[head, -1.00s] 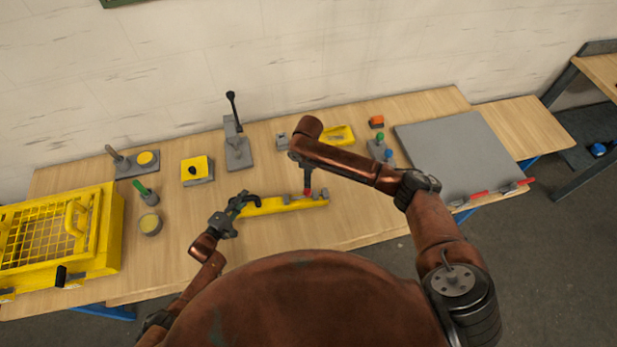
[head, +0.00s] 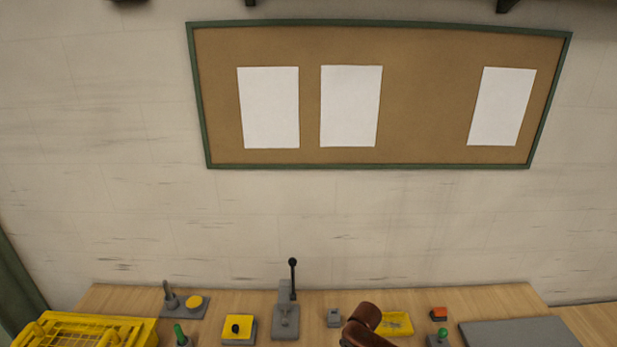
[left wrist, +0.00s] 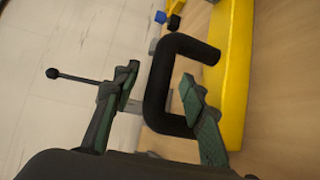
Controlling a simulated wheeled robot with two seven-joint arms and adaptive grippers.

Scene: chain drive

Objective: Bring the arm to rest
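My left gripper (left wrist: 158,95) shows in the left wrist view with its two dark green fingers spread apart. A black U-shaped handle (left wrist: 165,72) on a yellow bar (left wrist: 236,70) stands between and just beyond the fingertips. I cannot tell whether a finger touches it. In the head view the left gripper and the yellow bar are below the picture. Of my right arm only a copper-coloured link (head: 365,322) shows at the bottom edge; the right gripper is out of view.
A corkboard (head: 425,100) hangs on the wall.

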